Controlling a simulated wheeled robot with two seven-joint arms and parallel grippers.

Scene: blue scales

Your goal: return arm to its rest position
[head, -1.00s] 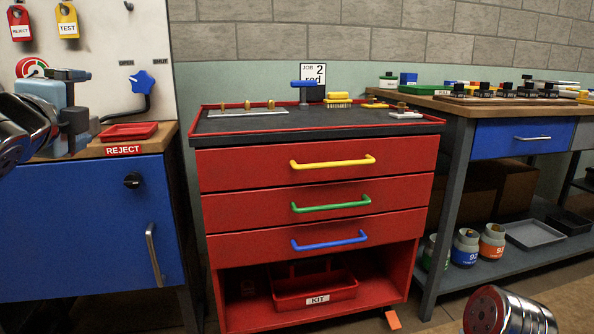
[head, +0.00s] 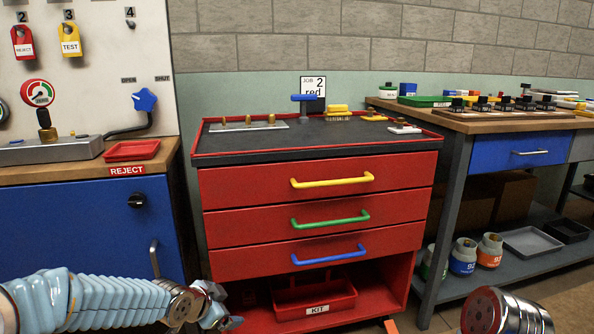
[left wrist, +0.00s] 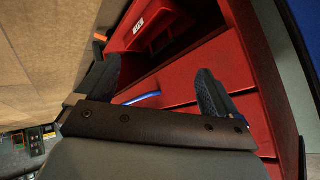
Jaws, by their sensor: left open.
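My left arm reaches in low from the left in the head view, and its gripper (head: 222,316) is in front of the red cabinet's (head: 320,185) lower left side. In the left wrist view the gripper (left wrist: 157,88) is open, its two dark fingers wide apart with nothing between them. Beyond the fingers are the red drawer fronts, the blue handle (left wrist: 143,98) and the red kit bin (left wrist: 150,22). At the lower right of the head view a metallic link of my right arm shows; the right gripper is out of view.
The blue cabinet (head: 75,230) with the red reject tray (head: 132,150) stands left. The red cabinet's drawers look shut; its open bottom shelf holds the kit bin (head: 315,298). Bare floor shows at lower right.

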